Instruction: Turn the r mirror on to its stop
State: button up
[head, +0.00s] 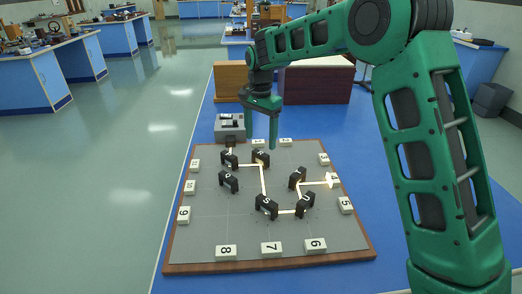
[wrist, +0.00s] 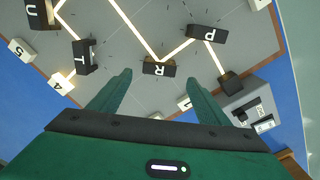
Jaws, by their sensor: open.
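The r mirror (wrist: 158,69) is a small black block lettered R on the grey board (head: 200,225). In the wrist view it lies ahead, between the two fingers in the picture. It also shows in the head view (head: 260,157), where a light beam reaches it from the left and leaves toward the front. My gripper (wrist: 158,85) is open and empty, pointing down. The mirror's stop cannot be made out.
A grey lamp box (head: 230,127) stands behind the board. White number blocks, such as 7 (head: 271,249), line the edges. The board's front middle is bare.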

aim_at(260, 152)
jog(key=shift+f, duration=2.8)
